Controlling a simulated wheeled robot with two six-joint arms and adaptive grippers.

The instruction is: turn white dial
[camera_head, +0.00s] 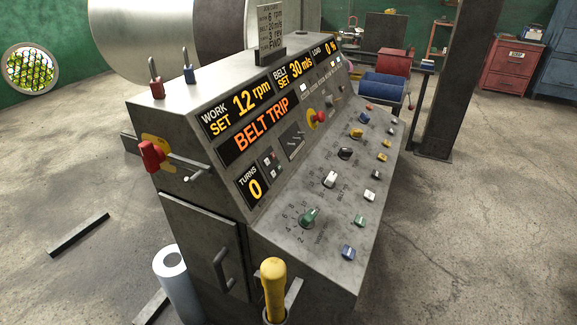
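The white dial (329,180) sits on the sloped front panel of a grey control console (285,238). It has a printed scale around it, too small to read. A green dial (309,217) with a numbered scale is below it and to its left. A black dial (345,154) is above it. A smaller white knob (369,195) is to its right. The display reads BELT TRIP (262,124), WORK SET 12 rpm, BELT SET 30 m/s, LOAD 0 % and TURNS 0. Neither of my grippers is in view.
A red emergency button (318,117) sits on the panel, and a red rotary switch (152,156) on the console's left side. A yellow-handled lever (273,285) and a white roll (172,275) stand in front. A dark pillar (455,80) is at the right.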

